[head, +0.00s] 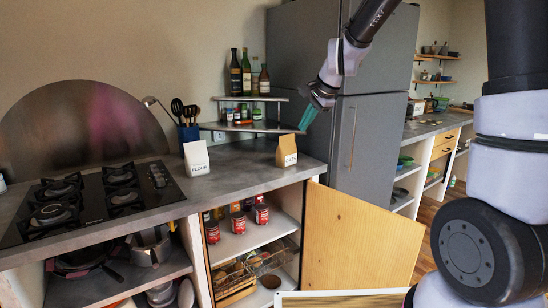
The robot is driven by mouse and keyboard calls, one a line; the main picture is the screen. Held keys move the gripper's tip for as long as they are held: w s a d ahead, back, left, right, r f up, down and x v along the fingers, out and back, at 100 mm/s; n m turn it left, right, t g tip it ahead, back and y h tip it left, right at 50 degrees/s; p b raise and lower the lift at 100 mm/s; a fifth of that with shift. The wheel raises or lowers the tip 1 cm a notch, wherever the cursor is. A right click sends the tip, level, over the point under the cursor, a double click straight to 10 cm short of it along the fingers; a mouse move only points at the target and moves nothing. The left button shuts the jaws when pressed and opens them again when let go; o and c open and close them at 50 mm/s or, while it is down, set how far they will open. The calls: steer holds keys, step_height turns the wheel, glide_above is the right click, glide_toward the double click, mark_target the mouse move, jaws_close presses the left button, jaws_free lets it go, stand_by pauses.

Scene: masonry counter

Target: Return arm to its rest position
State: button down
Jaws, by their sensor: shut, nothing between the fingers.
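My gripper (309,116) shows in the head view in front of the grey fridge, above the right end of the counter. Its teal fingertips point down and to the left and are shut with nothing between them. It touches nothing that I can see. My arm reaches up and to the right from it, and its thick lower links fill the right edge of the view.
The masonry counter (245,172) carries a black gas hob (90,195), a flour bag (196,158) and a tan bag (286,151). A wooden cabinet door (360,240) stands open below my gripper. The fridge (375,130) stands close behind it.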

steer(key=s+d+r+n, duration=0.4)
steer(key=s+d+r, duration=0.5)
steer(key=s, duration=0.4)
steer(key=s+d+n+h, duration=0.1)
steer(key=s+d, duration=0.2)
steer(key=s, duration=0.3)
steer(key=s+d+r+n+t, duration=0.1)
steer(key=s+d+n, duration=0.1)
steer(key=s, duration=0.5)
steer(key=shift+s+d+r+h, duration=0.3)
steer(key=shift+d+h, duration=0.1)
steer(key=shift+d, duration=0.25)
